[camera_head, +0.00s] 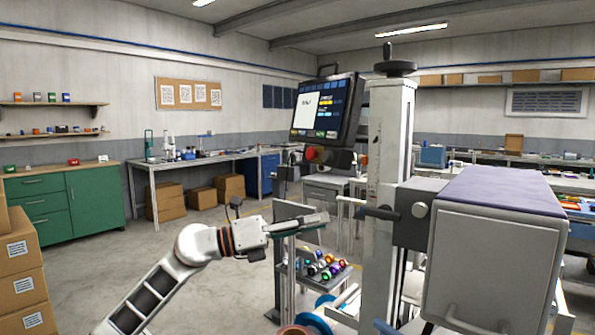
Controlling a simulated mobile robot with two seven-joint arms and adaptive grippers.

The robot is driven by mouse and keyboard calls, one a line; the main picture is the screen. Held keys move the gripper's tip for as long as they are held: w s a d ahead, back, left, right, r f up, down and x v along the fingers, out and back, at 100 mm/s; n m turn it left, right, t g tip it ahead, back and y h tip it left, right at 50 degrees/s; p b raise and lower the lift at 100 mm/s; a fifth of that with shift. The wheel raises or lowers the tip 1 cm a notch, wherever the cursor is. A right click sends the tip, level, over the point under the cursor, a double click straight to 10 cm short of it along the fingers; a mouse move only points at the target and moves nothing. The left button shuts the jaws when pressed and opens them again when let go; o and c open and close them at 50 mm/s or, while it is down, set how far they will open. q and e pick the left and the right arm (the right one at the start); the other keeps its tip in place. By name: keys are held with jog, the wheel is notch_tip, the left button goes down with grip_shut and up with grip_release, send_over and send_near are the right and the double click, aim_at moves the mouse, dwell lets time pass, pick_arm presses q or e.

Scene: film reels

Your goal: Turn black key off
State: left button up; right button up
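My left gripper (318,219) reaches in from the left at mid-height, pointing right toward the machine's white column. It is seen from the side and small, so I cannot tell whether its fingers are open or shut. A black key cannot be clearly made out. A tilted control screen (325,108) stands above the gripper, with a red knob (312,153) under its lower edge and dark parts beside it. A dark handle (380,212) sticks out from the column (388,160), to the right of the gripper and apart from it. My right gripper is not in view.
A grey box with a purple top (500,190) fills the right foreground. A tray of colourful reels or spools (318,268) sits below the gripper. Cardboard boxes (22,270) stand at left, a green cabinet (95,195) behind. The floor at left centre is clear.

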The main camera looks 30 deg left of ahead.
pick_arm(q)
jog(key=s+a+r+m+t+y+b, duration=0.1)
jog(key=s+a+r+m+t+y, duration=0.15)
jog(key=a+r+y, duration=0.7)
jog(key=w+r+h+p, duration=0.1)
jog(key=w+r+h, duration=0.2)
jog(key=w, duration=0.4)
jog(key=shift+w+d+r, duration=0.4)
jog(key=shift+d+r, duration=0.05)
jog(key=shift+r, duration=0.35)
jog(key=shift+m+g+h, duration=0.25)
grip_shut()
